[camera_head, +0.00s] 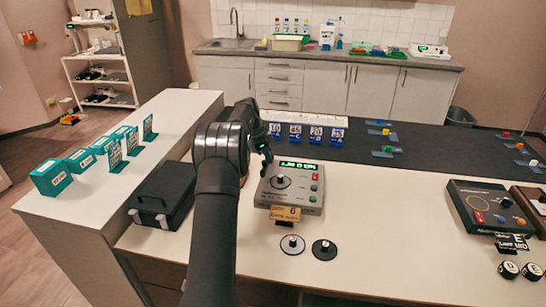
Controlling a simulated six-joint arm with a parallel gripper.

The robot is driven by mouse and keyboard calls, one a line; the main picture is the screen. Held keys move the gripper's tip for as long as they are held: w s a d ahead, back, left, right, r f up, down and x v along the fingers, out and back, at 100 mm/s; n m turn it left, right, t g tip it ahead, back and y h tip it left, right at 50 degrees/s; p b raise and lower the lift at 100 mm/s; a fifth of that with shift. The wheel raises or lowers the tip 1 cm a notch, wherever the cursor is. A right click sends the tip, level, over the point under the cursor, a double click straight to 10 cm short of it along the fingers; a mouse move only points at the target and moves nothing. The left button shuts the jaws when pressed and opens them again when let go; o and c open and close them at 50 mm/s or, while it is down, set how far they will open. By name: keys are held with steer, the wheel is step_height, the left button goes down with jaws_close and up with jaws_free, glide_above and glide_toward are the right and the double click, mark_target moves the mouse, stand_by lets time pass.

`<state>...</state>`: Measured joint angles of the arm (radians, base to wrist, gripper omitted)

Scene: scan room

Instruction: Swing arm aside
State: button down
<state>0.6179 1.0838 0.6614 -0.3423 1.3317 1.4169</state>
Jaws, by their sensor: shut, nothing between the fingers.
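My gripper (267,158) is shut and empty. It points down above the back left of a grey control box (312,209). I cannot tell from this view whether it touches the box. The box has a lit green display (298,166), a black round knob (280,182) and coloured buttons on its right side. My dark arm rises from the bottom of the picture, left of the box, and bends over towards it. The arm hides part of the table and the box's left surroundings.
A black case (163,195) lies left of my arm. An orange tag (285,214) and two round discs with knobs (292,244) are in front of the box. Blue numbered cards (295,134) stand behind it. A second control box (489,209) is at right. Clear white table lies between the boxes.

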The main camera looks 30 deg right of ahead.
steer(key=shift+w+a+m+g+y, duration=0.3)
steer(key=shift+w+a+m, duration=0.25)
steer(key=shift+m, duration=0.45)
steer(key=shift+w+a, duration=0.25)
steer(key=shift+w, duration=0.1)
steer(key=s+d, duration=0.2)
steer(key=d, duration=0.1)
steer(key=shift+s+d+r, duration=0.15)
steer(key=shift+s+r, duration=0.05)
steer(key=shift+s, duration=0.1)
steer(key=v, duration=1)
steer(key=shift+w, duration=0.3)
steer(key=shift+f, duration=0.2)
